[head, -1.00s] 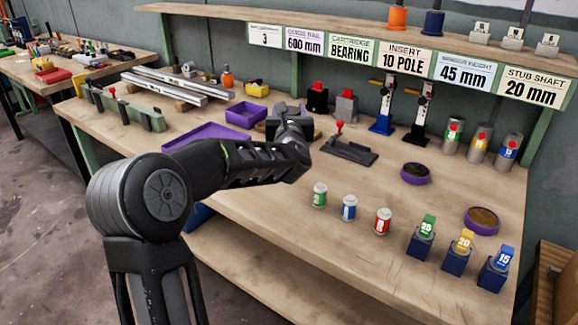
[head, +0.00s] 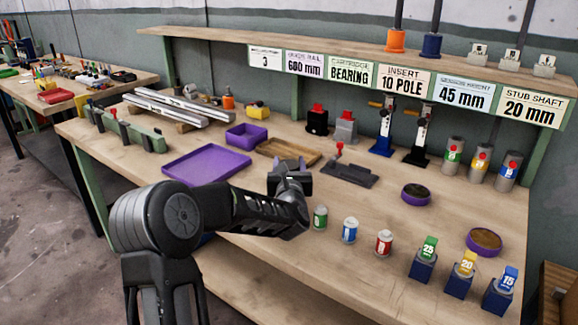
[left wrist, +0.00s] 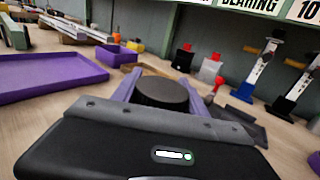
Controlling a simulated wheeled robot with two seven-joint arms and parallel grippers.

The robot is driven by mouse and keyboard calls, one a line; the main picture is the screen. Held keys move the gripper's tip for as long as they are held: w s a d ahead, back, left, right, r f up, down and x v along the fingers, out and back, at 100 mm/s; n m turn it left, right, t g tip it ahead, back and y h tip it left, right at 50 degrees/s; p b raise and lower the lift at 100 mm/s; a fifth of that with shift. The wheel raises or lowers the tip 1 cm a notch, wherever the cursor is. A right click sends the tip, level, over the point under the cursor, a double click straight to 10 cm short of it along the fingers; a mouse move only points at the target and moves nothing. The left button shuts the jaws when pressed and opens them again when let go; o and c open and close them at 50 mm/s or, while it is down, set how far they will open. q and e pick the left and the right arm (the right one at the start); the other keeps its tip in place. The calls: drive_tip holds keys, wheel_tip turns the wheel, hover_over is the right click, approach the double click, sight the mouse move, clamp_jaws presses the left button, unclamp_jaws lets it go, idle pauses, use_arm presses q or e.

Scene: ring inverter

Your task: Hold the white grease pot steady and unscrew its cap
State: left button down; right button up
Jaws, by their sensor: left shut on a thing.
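My left gripper (head: 290,174) is over the middle of the bench, behind and left of the small green-labelled can. The left wrist view shows its two purple fingers closed on either side of a round pot with a flat black cap (left wrist: 162,93). The pot's body below the cap is hidden by the gripper, so its white colour does not show. In the head view the arm and gripper hide most of this pot. My right gripper is in neither current view.
A dark fixture with a red knob (head: 348,174) is behind. Open bench lies around the cans.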

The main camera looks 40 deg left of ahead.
use_arm(q)
drive_tip(key=shift+f, duration=0.2)
drive_tip(key=shift+f, duration=0.1)
drive_tip(key=c, duration=0.6)
unclamp_jaws()
drive_tip(key=shift+r, duration=0.3)
drive_tip(key=v, duration=0.6)
drive_tip(key=b+v, duration=0.1)
drive_tip(key=v, duration=0.5)
drive_tip(key=shift+f, duration=0.2)
